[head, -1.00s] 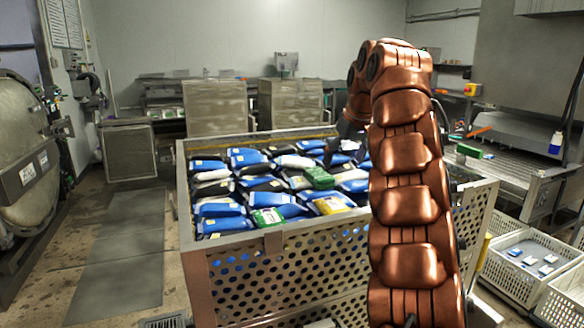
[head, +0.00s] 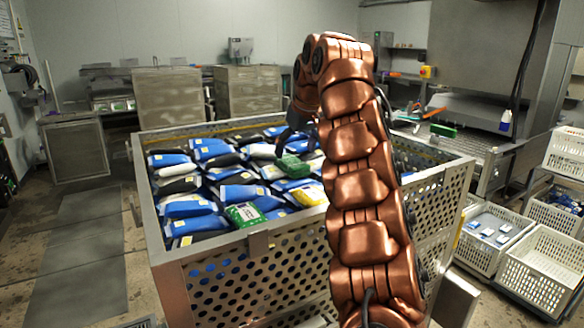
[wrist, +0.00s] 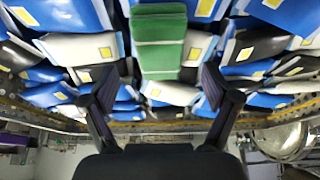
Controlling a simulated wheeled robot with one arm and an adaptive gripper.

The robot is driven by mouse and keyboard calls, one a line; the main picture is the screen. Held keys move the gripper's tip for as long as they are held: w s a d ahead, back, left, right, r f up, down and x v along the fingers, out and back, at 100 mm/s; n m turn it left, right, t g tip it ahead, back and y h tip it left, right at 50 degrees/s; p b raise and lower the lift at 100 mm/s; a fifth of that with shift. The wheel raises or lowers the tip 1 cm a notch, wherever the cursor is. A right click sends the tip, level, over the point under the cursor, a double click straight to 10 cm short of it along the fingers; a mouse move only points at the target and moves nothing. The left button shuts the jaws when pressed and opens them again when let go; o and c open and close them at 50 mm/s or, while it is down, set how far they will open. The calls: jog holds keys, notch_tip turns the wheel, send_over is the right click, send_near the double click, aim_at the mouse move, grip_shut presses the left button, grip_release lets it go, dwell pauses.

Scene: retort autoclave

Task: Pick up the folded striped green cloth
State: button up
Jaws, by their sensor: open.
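In the head view the green cloth (head: 293,166) is in the crate, just left of my arm. My gripper (wrist: 158,82) is open and empty, its two dark fingers apart on either side of the cloth's near end in the picture. In the head view my gripper (head: 294,140) is above and close to the cloth, partly hidden by my arm. I cannot tell whether the fingers touch anything.
The perforated metal crate (head: 205,250) holds several blue, white and black packets. A green packet with a pale label (head: 245,214) lies nearer its front wall. Another green item (head: 443,130) rests on the machine at right. White baskets (head: 540,272) stand right of the crate.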

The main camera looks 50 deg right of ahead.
aim_at(293, 161)
jog(key=shift+x, duration=2.2)
jog(key=shift+s, duration=0.1)
jog(key=c, duration=1.1)
